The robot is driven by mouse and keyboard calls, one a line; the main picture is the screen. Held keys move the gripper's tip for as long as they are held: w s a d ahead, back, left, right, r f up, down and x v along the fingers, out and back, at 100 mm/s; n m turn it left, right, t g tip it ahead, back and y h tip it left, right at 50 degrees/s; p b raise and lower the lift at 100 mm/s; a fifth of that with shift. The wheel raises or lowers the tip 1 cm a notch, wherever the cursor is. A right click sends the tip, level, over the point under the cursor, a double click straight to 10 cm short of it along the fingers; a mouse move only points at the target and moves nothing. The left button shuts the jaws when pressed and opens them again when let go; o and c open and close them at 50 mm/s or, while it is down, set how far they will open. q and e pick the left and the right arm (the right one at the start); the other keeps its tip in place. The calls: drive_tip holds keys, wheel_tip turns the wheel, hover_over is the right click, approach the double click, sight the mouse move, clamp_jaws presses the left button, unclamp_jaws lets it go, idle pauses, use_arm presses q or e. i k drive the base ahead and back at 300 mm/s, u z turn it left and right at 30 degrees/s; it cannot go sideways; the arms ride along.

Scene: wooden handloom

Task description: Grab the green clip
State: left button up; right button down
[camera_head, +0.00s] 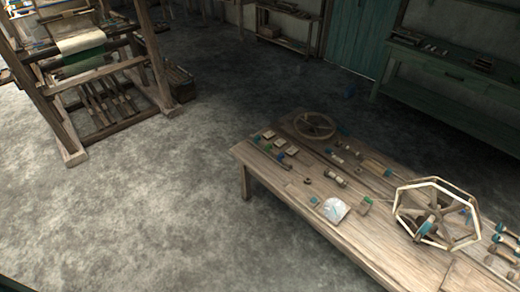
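A low wooden table (410,262) stands at the right, seen from a distance. A small green item (367,201) sits on it near a white and light-blue sheet or packet (332,209). Another small green piece (269,134) lies near the table's far left corner. Both are too small for me to tell which, if either, is a clip. Neither of my grippers is in the view, and nothing is seen touching these items.
A spoked wheel-like reel (437,213) stands on the table's right part, with several spools and small wooden pieces around. A wooden handloom (85,70) stands at the upper left. A green workbench (450,85) lines the right wall. The grey floor (150,220) between is clear.

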sight(269, 146)
drive_tip(key=u, duration=0.8)
drive_tip(key=i, duration=1)
drive_tip(key=u, duration=0.75)
drive_tip(key=i, duration=1.1)
drive_tip(key=z, duration=1.05)
drive_tip(key=i, duration=0.95)
drive_tip(key=z, duration=0.95)
